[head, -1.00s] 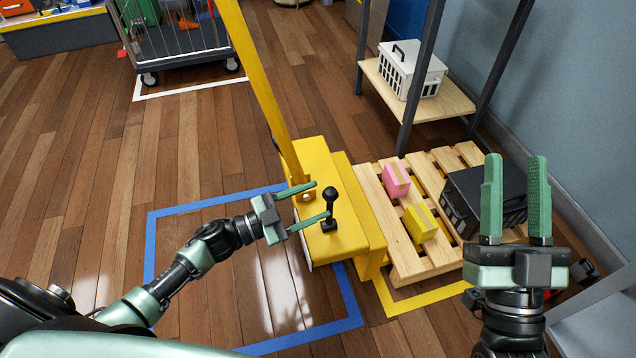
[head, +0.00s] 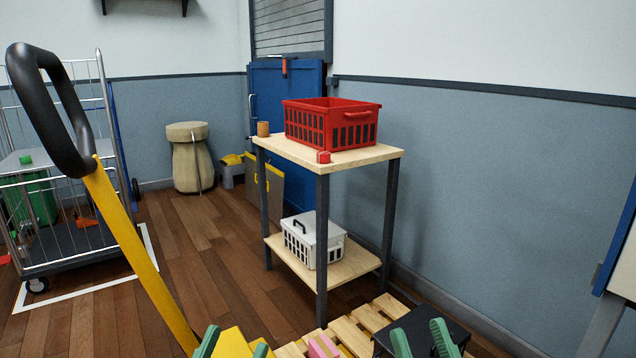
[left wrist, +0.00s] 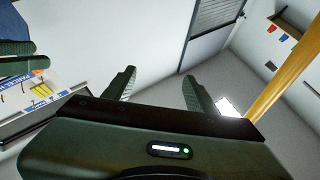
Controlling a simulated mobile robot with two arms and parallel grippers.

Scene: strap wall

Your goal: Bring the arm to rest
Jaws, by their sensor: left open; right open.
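My left gripper (head: 234,345) shows at the bottom edge of the head view, only its green fingertips in sight. They stand apart, in front of the yellow body of the pallet truck (head: 232,343). In the left wrist view the left gripper's two fingers (left wrist: 157,88) are spread with nothing between them. My right gripper (head: 423,342) is at the bottom right of the head view, fingers apart and empty, in front of a black crate (head: 408,324). Both arms are below the head view.
A shelf unit (head: 345,158) holds a red crate (head: 335,124) on top and a white basket (head: 313,240) below. The truck's yellow handle (head: 138,255) rises at left. A wooden pallet (head: 365,318) carries a pink box (head: 322,346). A wire cart (head: 60,225) stands far left. Floor between is clear.

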